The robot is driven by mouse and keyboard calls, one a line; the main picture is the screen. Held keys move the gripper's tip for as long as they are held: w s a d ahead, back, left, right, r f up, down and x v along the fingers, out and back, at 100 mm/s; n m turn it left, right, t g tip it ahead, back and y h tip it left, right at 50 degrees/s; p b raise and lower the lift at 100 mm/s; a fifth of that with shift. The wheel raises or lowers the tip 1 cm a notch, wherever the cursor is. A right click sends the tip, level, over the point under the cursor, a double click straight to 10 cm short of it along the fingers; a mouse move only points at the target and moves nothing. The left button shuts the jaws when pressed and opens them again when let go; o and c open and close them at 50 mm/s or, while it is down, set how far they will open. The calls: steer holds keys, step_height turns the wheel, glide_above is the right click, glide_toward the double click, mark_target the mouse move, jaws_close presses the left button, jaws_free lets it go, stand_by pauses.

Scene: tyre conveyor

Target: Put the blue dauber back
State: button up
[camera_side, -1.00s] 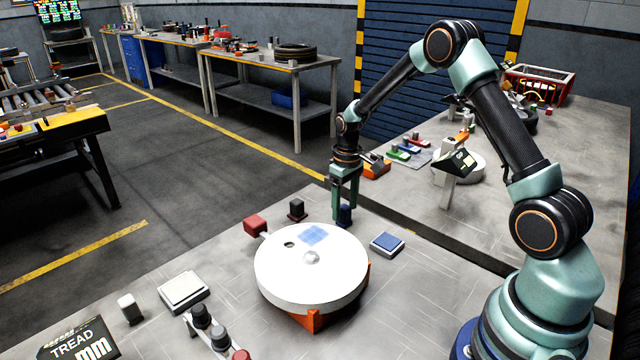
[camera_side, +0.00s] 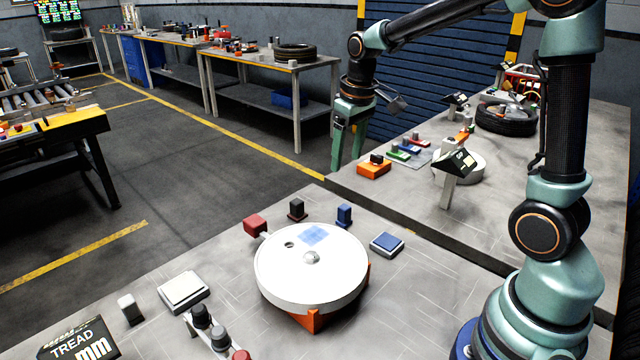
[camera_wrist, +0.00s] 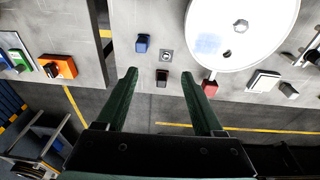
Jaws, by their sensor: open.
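The blue dauber (camera_side: 344,214) stands upright on the grey table, behind the white round disc (camera_side: 283,272) and left of the blue pad (camera_side: 387,243). It also shows in the wrist view (camera_wrist: 142,43), ahead of my fingers and apart from them. My gripper (camera_side: 350,168) is open and empty, raised above and behind the dauber. In the wrist view both fingers (camera_wrist: 160,75) are spread with nothing between them. The disc (camera_wrist: 238,30) carries a blue patch (camera_side: 313,234).
A black dauber (camera_side: 297,209) and a red block (camera_side: 255,225) stand beside the disc. A white pad (camera_side: 184,291) lies to the left. An orange block (camera_side: 374,167) and small coloured pieces (camera_side: 407,149) sit on the table beyond the gap.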

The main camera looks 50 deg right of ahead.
steer(key=s+a+r+t, duration=0.3)
steer(key=s+a, duration=0.5)
steer(key=s, duration=0.4)
steer(key=shift+s+r+t, duration=0.25)
steer(key=shift+r+t, duration=0.15)
steer(key=shift+r, duration=0.35)
stand_by(1.5)
